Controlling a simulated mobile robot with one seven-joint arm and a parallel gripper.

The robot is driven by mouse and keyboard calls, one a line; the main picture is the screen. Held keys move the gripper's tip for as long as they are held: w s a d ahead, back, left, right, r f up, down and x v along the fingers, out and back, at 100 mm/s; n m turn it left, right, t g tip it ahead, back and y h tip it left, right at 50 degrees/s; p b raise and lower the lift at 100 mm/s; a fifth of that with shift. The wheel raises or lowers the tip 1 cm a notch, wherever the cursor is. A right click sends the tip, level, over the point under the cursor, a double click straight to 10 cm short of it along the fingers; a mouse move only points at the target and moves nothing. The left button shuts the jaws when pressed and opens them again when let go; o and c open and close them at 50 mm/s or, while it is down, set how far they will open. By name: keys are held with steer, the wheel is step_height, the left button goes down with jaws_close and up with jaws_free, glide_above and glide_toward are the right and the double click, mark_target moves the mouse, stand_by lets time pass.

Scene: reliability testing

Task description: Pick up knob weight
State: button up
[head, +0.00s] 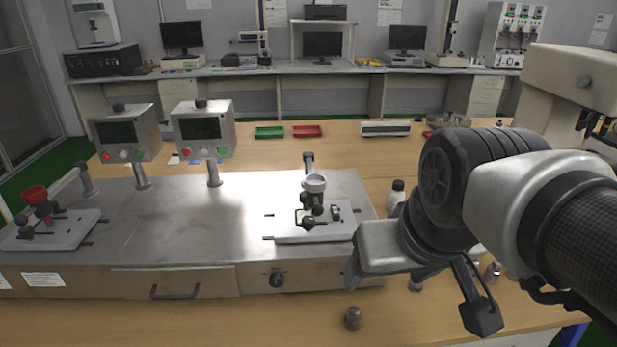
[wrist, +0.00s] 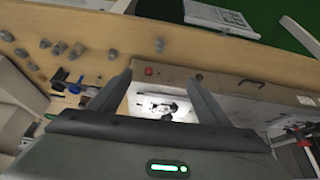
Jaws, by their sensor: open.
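A small grey knob weight (head: 353,317) stands alone on the wooden table in front of the steel machine. In the wrist view, a lone grey weight (wrist: 160,46) shows just beyond the fingertips, between their lines. Several similar weights (wrist: 60,47) stand in a group to its left; in the head view, some show partly behind my arm, such as one weight (head: 415,285). My gripper (wrist: 158,80) is open and empty, its two fingers spread. In the head view my gripper (head: 354,274) is above the table's front area, higher than the lone weight and apart from it.
The steel machine (head: 150,225) has a drawer handle, a red-topped fixture (head: 38,205) and a white-plated fixture (head: 314,222). A white bottle (head: 396,195) stands beside it, near my arm. The front table strip left of the lone weight is clear.

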steer(key=w+f, duration=0.1)
steer(key=w, duration=0.1)
steer(key=w+f+n+g, duration=0.1)
steer(key=w, duration=0.1)
steer(key=w+f+n+g+p, duration=0.1)
steer(key=w, duration=0.1)
steer(key=shift+w+d+y, duration=0.1)
steer(key=shift+d+y, duration=0.1)
steer(key=shift+y, duration=0.1)
steer(key=c, duration=0.4)
steer(key=n+g, duration=0.2)
glide_toward(355, 309)
steer(key=f+b, duration=0.1)
steer(key=f, duration=0.1)
steer(key=w+f+b, duration=0.1)
steer(key=f+b, duration=0.1)
steer(key=f, duration=0.2)
steer(key=f+b, duration=0.1)
steer(key=f, duration=0.1)
steer(key=f+b, duration=0.1)
steer(key=shift+a+f, duration=0.2)
steer(key=shift+a, duration=0.1)
steer(key=shift+w+f, duration=0.15)
steer(key=shift+f, duration=0.2)
